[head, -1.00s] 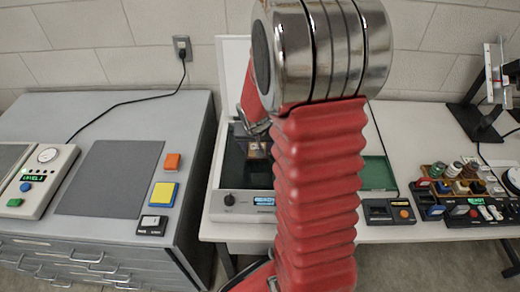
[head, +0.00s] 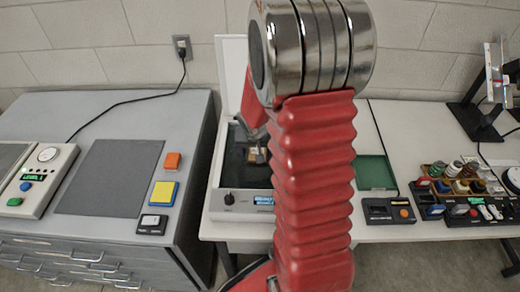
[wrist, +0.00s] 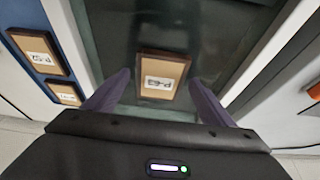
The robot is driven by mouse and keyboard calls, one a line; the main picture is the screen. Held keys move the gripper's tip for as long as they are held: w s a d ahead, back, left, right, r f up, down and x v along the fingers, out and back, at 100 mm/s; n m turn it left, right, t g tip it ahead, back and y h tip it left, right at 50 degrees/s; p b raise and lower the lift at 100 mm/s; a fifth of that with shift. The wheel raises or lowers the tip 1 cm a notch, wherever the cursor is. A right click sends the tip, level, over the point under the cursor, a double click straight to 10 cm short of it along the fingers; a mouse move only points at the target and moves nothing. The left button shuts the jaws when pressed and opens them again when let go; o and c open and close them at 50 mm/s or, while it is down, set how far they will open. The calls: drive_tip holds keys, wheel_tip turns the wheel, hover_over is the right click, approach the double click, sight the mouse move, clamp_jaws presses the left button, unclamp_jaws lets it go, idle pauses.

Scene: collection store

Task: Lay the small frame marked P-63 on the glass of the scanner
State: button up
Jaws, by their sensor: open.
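The small wooden frame marked P-63 (wrist: 162,78) lies on the dark glass of the scanner (wrist: 120,25) in the wrist view, its label upside down to me. In the head view the frame (head: 256,155) shows small on the scanner glass (head: 235,172), partly behind my arm. My gripper (wrist: 158,98) is open, with one finger on each side of the frame and a gap beside it. The head view shows my gripper (head: 258,140) just above the glass, partly hidden by my arm. The scanner lid (head: 230,75) stands open behind.
Two other small labelled frames (wrist: 40,50) (wrist: 66,94) lie on a blue surface (wrist: 28,18) left of the scanner in the wrist view. A green mat (head: 376,172) and a dark device (head: 388,211) are to the right. A grey cabinet (head: 60,115) with buttons stands left.

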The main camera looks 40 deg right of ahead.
drive_tip(key=shift+s+a+r, duration=0.1)
drive_tip(key=shift+s+r, duration=0.05)
drive_tip(key=shift+r, duration=0.55)
drive_tip(key=v, duration=1)
drive_tip(key=shift+s+r, duration=0.15)
drive_tip(key=shift+r, duration=0.2)
drive_tip(key=shift+a, duration=0.1)
drive_tip(key=s+a+r+n+t+y, duration=0.1)
drive_tip(key=s+a+r+n, duration=0.2)
drive_tip(key=s+a+r, duration=0.3)
drive_tip(key=s+a+r+n+t+y, duration=0.1)
drive_tip(key=s+a+r+n, duration=0.3)
drive_tip(key=a, duration=0.9)
drive_tip(key=s+r, duration=0.3)
drive_tip(key=s, duration=0.2)
drive_tip(key=shift+a+y, duration=0.3)
drive_tip(key=shift+y, duration=0.1)
